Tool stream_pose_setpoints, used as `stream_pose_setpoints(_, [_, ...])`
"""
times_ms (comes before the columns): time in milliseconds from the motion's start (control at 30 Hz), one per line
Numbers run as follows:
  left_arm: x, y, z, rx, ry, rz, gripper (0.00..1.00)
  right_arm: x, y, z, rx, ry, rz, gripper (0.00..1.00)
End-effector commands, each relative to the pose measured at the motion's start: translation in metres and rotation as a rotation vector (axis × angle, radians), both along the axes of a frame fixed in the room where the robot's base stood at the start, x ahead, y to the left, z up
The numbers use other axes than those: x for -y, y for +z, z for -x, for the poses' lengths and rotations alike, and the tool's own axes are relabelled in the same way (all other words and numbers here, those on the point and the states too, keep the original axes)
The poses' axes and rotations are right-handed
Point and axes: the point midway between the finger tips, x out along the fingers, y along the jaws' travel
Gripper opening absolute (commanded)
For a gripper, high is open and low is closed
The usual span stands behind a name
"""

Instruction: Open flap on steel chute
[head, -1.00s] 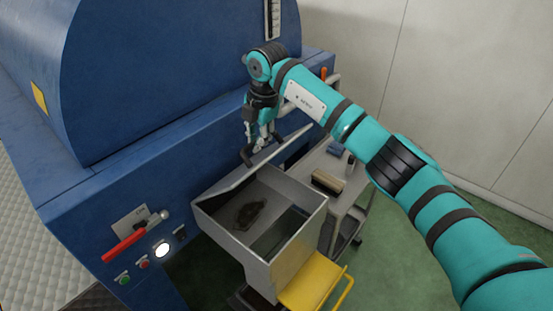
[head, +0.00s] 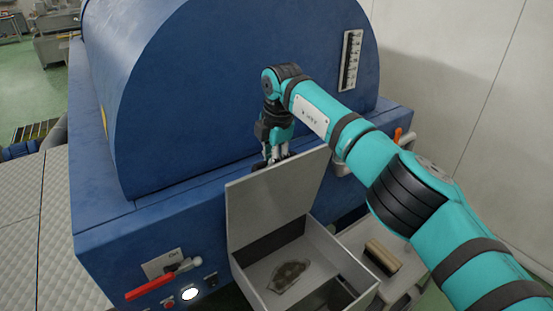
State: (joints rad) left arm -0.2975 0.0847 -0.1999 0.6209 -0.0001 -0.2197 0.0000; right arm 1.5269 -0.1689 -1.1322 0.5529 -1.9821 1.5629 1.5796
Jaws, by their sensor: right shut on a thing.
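The steel chute (head: 345,257) is an open-topped grey metal box at the front of the blue machine. Its flap (head: 275,198) is a flat grey plate that stands raised, close to upright, along the chute's machine side. My right gripper (head: 276,157) reaches down behind the flap's top edge and is shut on the flap's dark handle, which the plate mostly hides. Inside the chute a dark patch of residue (head: 288,277) lies on the floor. My left gripper is not in view.
The blue machine (head: 170,225) fills the left and middle. A red lever (head: 150,289) and a lit white button (head: 190,294) are on its front. A cart with a brush (head: 383,257) stands right of the chute. A pale wall closes off the right.

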Motion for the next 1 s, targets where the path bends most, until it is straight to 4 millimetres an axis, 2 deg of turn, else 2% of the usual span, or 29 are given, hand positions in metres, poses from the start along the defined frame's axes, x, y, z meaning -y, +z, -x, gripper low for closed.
stream_pose_setpoints(33, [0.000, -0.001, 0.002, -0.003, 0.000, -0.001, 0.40, 0.000, -0.006, 0.002, -0.011, -0.003, 0.002, 0.00])
stream_pose_setpoints(333, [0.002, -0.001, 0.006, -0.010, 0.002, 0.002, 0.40, 0.000, -0.006, 0.002, -0.012, -0.002, 0.002, 0.00])
stream_pose_setpoints(367, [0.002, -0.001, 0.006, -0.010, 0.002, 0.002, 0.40, 0.000, -0.006, 0.002, -0.012, -0.002, 0.002, 0.15])
stream_pose_setpoints(533, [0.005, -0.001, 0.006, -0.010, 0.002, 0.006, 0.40, 0.000, -0.004, 0.001, -0.008, 0.000, 0.001, 0.37])
stream_pose_setpoints(833, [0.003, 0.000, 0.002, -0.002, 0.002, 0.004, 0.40, 0.000, 0.000, 0.001, -0.004, 0.000, 0.000, 0.38])
stream_pose_setpoints(1000, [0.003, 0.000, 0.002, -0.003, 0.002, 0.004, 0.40, 0.003, 0.019, 0.003, -0.001, 0.001, 0.000, 0.38])
